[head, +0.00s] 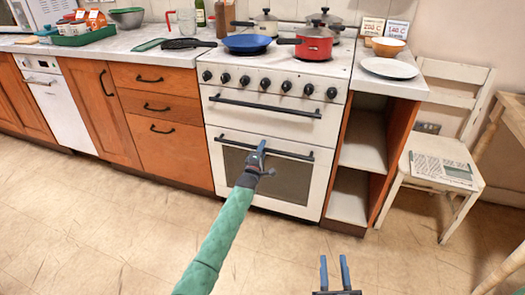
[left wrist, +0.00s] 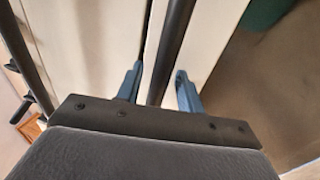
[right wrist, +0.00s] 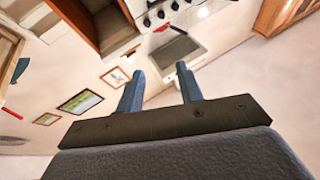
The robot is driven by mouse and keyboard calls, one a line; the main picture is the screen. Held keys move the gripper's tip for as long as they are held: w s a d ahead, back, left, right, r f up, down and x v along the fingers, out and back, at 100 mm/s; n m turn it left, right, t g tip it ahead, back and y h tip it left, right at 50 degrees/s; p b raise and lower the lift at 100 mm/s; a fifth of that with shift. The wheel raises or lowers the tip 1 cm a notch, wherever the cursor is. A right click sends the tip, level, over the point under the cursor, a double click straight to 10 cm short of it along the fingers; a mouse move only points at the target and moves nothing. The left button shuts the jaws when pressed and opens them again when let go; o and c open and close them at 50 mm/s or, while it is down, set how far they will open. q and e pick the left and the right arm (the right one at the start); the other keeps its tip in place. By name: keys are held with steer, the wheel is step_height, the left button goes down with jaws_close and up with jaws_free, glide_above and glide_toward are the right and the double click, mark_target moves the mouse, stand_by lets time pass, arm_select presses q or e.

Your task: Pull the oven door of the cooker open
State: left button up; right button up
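The white cooker (head: 331,82) stands in the middle of the head view. Its lower oven door (head: 288,180) has a dark window and looks shut. A dark bar handle (head: 295,154) runs across the door's top. My left gripper (head: 262,150) is at the middle of this handle. In the left wrist view, the handle (left wrist: 172,50) passes between the two blue fingers of my left gripper (left wrist: 158,88), with gaps beside it, so the gripper is open around it. My right gripper (head: 335,265) is open and empty, low in front of the cooker; its spread fingers show in the right wrist view (right wrist: 158,90).
A second bar handle (head: 265,106) crosses the upper door, below a row of knobs. A blue pan (head: 247,43) and red pot (head: 315,43) stand on the hob. Open shelves (head: 362,150) and a white chair (head: 440,165) are to the right. The floor in front is clear.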

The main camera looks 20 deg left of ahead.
arm_select(q)
jaws_close()
